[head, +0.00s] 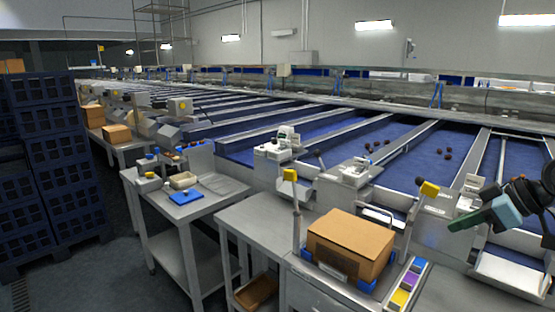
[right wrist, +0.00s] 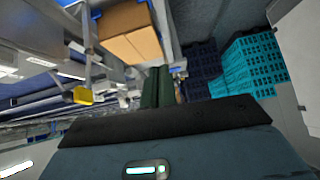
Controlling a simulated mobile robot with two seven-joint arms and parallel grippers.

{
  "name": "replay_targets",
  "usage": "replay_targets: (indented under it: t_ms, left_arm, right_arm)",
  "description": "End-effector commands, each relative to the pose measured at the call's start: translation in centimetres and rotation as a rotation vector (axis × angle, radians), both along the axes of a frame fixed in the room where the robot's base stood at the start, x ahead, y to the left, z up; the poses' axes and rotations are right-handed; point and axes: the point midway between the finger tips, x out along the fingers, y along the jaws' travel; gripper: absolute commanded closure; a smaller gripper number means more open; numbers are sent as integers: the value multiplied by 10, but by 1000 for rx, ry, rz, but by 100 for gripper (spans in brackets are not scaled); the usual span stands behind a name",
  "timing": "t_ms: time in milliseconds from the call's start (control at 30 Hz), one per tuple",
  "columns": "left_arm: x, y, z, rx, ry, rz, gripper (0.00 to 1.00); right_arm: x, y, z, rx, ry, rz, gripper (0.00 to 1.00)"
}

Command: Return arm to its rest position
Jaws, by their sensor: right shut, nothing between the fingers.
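My right arm (head: 530,195) comes in from the right edge of the head view. Its teal right gripper (head: 456,225) points left, with green fingers shut and empty. It is raised over the front edge of the sorting line, to the right of a cardboard box. In the right wrist view the green fingers (right wrist: 157,85) lie close together with nothing between them. My left gripper is not in view.
A cardboard box (head: 350,243) stands on a steel table with coloured bins (head: 408,284) beside it. Blue conveyor lanes (head: 400,150) carry several dark dates. Stacked dark blue crates (head: 62,160) stand at the left. A blue tray (head: 186,197) lies on another table.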

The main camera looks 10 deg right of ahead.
Motion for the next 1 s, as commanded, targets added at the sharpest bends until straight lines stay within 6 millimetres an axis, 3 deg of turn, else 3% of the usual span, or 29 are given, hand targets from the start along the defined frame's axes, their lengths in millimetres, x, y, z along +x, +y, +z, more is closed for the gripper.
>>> replay_targets:
  t_ms: [33, 267, 467, 700, 900, 1000]
  left_arm:
    - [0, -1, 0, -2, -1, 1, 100]
    - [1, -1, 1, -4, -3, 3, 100]
    - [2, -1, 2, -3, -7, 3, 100]
    - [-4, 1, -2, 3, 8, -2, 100]
    - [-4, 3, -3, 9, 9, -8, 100]
    - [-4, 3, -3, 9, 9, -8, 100]
  right_arm:
    - [5, 9, -25, 4, 20, -2, 100]
    - [19, 36, -114, -2, 43, -62, 100]
    - [8, 76, -223, 2, 57, -130, 100]
    - [-46, 129, -342, 20, 46, -232, 100]
    - [-117, 170, -411, 35, 25, -321, 100]
    - [-157, 189, -434, 37, 13, -368, 100]
